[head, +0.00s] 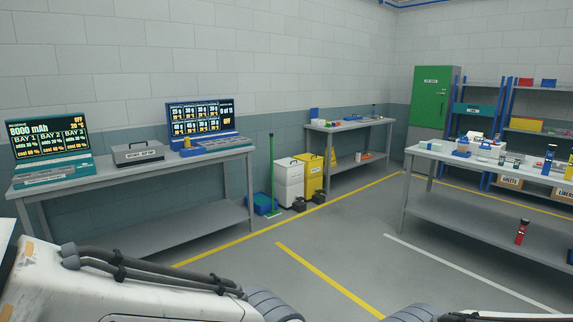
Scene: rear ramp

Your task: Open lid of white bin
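The white bin (288,190) stands on the floor against the far wall, between the left bench and the back bench. Its lid (288,163) looks shut, with a dark handle on top. A small black thing like a pedal (299,205) sits at its front foot. The bin is well away from me across the floor. Parts of my arms show along the bottom edge at left and right, but neither gripper shows in the head view.
A yellow bin (315,184) stands right beside the white one. A green broom (272,180) and a blue tub (262,207) are to its left. A left bench (135,166) and a right bench (480,205) flank open floor with yellow lines (325,277).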

